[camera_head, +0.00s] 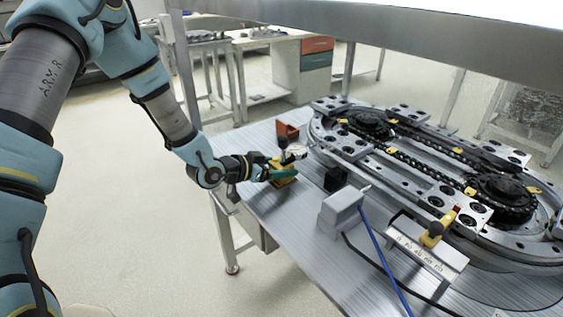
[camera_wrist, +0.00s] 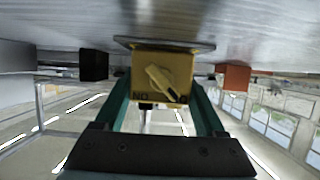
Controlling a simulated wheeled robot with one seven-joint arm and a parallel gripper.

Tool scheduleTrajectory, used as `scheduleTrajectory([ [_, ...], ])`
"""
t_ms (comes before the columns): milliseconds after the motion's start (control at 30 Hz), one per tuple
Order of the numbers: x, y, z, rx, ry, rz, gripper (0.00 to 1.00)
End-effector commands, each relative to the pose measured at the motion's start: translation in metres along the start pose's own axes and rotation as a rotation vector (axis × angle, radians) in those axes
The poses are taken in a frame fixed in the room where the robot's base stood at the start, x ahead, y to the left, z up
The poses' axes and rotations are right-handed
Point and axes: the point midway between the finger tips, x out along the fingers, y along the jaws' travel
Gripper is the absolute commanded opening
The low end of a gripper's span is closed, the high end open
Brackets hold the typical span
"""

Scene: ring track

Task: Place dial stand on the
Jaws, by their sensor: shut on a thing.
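The dial stand (camera_head: 284,180) has a yellow block base with a white round dial above it, near the left side of the metal table. In the wrist view, which shows the table at the top, its yellow base (camera_wrist: 163,77) carries a knob and a flat grey plate. My gripper (camera_head: 279,173) is shut on the base, with a green finger on either side in the wrist view (camera_wrist: 163,95). The plate is close to the table top; I cannot tell whether it touches. The gripper partly hides the base in the head view.
An orange-brown block (camera_head: 287,131) stands behind the dial stand and a black block (camera_head: 335,179) to its right. A grey box (camera_head: 342,207) with cables is nearer. The oval ring track (camera_head: 375,160) fills the table's right side. Bare table lies in front of the stand.

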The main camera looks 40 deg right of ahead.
Motion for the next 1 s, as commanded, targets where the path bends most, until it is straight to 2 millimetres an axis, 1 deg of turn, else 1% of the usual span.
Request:
scheduleTrajectory([
  [100, 0.000, 0.000, -0.003, 0.002, 0.006, 0.000, 0.00],
  [233, 0.001, 0.000, 0.000, 0.002, 0.006, 0.000, 0.00],
  [267, 0.001, 0.000, 0.002, 0.000, 0.000, 0.000, 0.75],
  [467, 0.001, 0.000, 0.002, -0.001, 0.000, 0.000, 0.97],
  [500, 0.001, 0.000, 0.002, -0.001, 0.000, 0.000, 1.00],
  [700, 0.001, 0.000, 0.001, -0.001, 0.000, 0.000, 1.00],
  [800, -0.001, 0.000, -0.002, -0.001, 0.000, 0.000, 1.00],
  [867, -0.007, -0.001, 0.000, -0.001, 0.000, -0.001, 1.00],
  [967, -0.022, -0.001, 0.001, -0.001, 0.000, -0.003, 1.00],
  [1000, -0.030, -0.001, 0.001, -0.002, 0.000, -0.003, 1.00],
])
